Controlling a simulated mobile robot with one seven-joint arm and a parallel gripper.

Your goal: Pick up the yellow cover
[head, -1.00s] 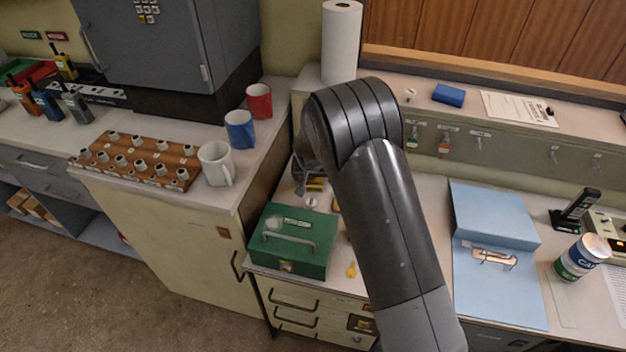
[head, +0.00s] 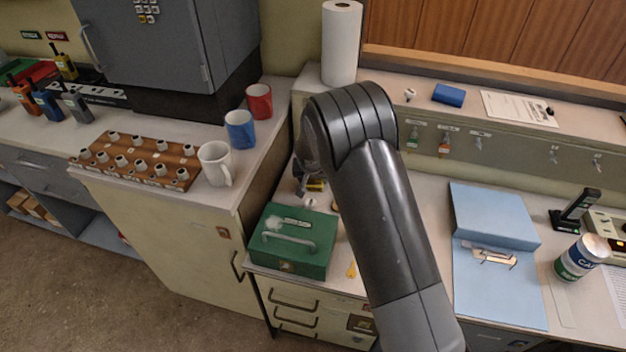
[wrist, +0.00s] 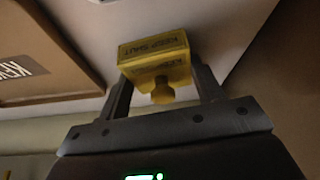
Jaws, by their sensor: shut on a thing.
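The yellow cover (wrist: 152,50) is a small box-shaped piece with dark "KEEP SHUT" lettering and a round yellow knob. In the wrist view it sits between the two fingers of my gripper (wrist: 160,78), which is shut on it from both sides. In the head view a small patch of yellow (head: 316,186) shows at my gripper, behind the green box and left of my forearm. My arm hides much of that spot. I cannot tell whether the cover touches the surface behind it.
A green cash box (head: 292,258) stands just in front of my gripper. A small yellow item (head: 351,270) lies beside it. A paper roll (head: 341,45) stands behind. A blue binder (head: 495,215) lies to the right.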

